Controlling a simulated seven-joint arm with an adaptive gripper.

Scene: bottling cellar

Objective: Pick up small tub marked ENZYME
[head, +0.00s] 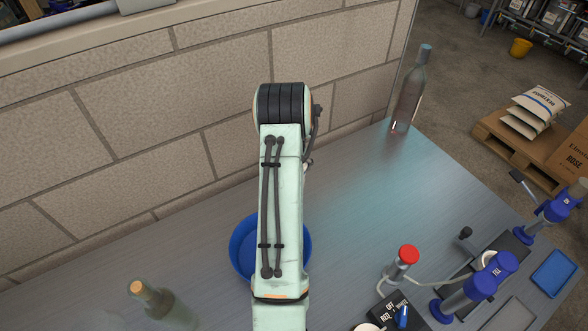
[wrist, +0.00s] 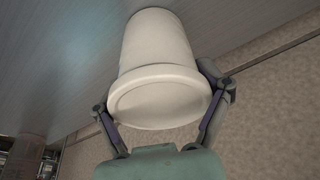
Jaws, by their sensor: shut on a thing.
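A plain white tub (wrist: 158,62) fills the middle of the wrist view, its broad round end towards the camera and its narrower end towards the grey bench. No marking shows on the side I see, so I cannot read ENZYME. My gripper (wrist: 160,98) is shut on the tub, with one dark finger on each side near its broad end. I cannot tell whether the tub touches the bench or is clear of it. In the head view my arm hides both gripper and tub.
A blue bowl (head: 241,252) lies partly behind my arm on the grey bench (head: 345,200). A green bottle (head: 165,305) stands front left, a tall clear bottle (head: 409,95) at the far corner. Blue-handled devices (head: 480,287), a red-knobbed device (head: 408,256) and a blue tray (head: 555,273) crowd the right. A block wall runs behind.

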